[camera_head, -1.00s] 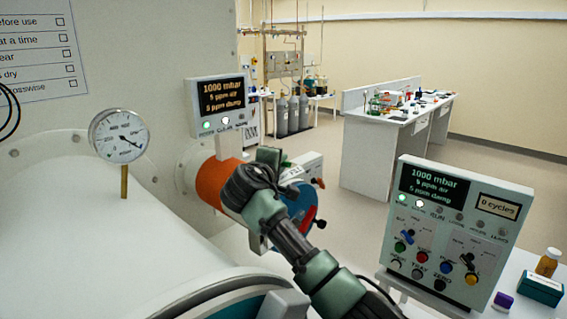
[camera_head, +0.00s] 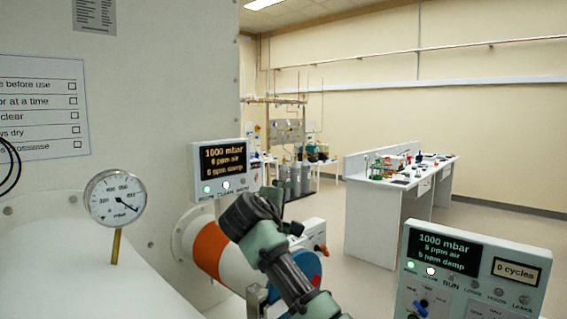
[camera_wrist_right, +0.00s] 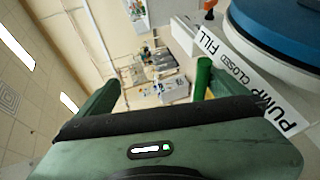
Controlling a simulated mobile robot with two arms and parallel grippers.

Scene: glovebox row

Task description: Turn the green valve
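A bright green upright bar (camera_wrist_right: 203,77), which looks like the green valve's handle, shows in the right wrist view. It stands beside a white label plate (camera_wrist_right: 250,70) reading PUMP, CLOSED, FILL. My right gripper (camera_wrist_right: 165,86) is open, with its dark green fingers wide apart. The bar is close to the right-hand finger; I cannot tell whether they touch. In the head view my right gripper (camera_head: 268,200) is in front of the orange-and-white port and covers the valve there. My left gripper is out of view.
A pressure gauge (camera_head: 115,198) stands at left on the white housing. A small display (camera_head: 222,168) is above the orange-banded port (camera_head: 208,247). A control panel (camera_head: 470,275) stands at lower right. A lab bench (camera_head: 375,215) is further back, with open floor around it.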

